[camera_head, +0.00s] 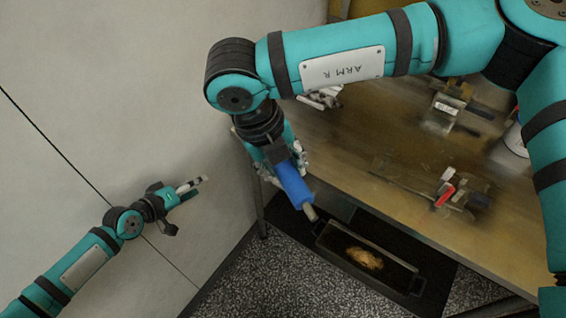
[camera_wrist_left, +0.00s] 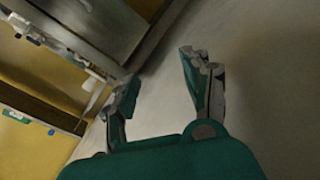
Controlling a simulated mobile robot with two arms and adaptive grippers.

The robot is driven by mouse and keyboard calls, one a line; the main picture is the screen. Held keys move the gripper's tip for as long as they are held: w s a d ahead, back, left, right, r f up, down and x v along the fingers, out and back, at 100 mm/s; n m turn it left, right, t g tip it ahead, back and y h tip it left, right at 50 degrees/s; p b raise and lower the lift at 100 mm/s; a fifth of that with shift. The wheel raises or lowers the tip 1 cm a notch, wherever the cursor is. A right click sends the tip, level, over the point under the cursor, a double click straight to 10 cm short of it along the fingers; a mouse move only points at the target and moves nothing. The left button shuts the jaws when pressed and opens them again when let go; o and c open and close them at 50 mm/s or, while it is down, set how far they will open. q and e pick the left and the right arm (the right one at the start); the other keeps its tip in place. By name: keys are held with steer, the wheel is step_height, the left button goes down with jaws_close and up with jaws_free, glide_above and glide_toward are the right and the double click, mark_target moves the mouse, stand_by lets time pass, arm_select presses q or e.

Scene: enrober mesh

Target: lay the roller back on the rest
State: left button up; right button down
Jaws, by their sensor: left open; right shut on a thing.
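The roller (camera_head: 293,184) is a blue cylinder with a pale stub at its lower end. My right gripper (camera_head: 283,170) is shut on it at the table's left edge and holds it tilted, with the stub pointing down and right. In the head view the roller appears above the dark floor area near a long dark tray. I cannot tell which thing is the rest. My left gripper (camera_head: 187,203) is open and empty in front of the pale wall, well left of the roller. Its two spread fingers also show in the left wrist view (camera_wrist_left: 162,88), with nothing between them.
A wooden table (camera_head: 385,135) fills the right, with metal fixtures (camera_head: 445,110) and a red-handled clamp (camera_head: 447,192) on it. A dark tray (camera_head: 335,231) holding a golden-brown mass (camera_head: 365,258) lies below the table's front edge. Speckled floor (camera_head: 270,270) is clear at left.

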arm_select(q)
steer(key=s+a+f+m+g+y, duration=0.2)
steer(key=s+f, duration=0.4)
steer(key=f, duration=0.6)
steer(key=s+a+f+m+g+y, duration=0.1)
steer(key=s+a+f+g+y, duration=0.15)
steer(key=s+f, duration=0.75)
steer(key=s+d+f+m+g, duration=0.2)
steer(key=s+d+f, duration=0.2)
steer(key=s+f, duration=0.5)
steer(key=s+d+f+m+g+y, duration=0.1)
steer(key=s+d+f+m+g, duration=0.2)
steer(key=s+f, duration=0.6)
steer(key=s, duration=0.8)
steer(key=shift+s+d+f, duration=0.15)
steer(key=shift+d, duration=0.2)
steer(key=shift+y, duration=0.25)
arm_select(e)
steer(key=w+d+f+n+g+y, duration=0.1)
steer(key=d+n+y, duration=0.5)
steer(key=d+n, duration=1.5)
steer(key=n, duration=0.9)
steer(key=shift+g, duration=0.3)
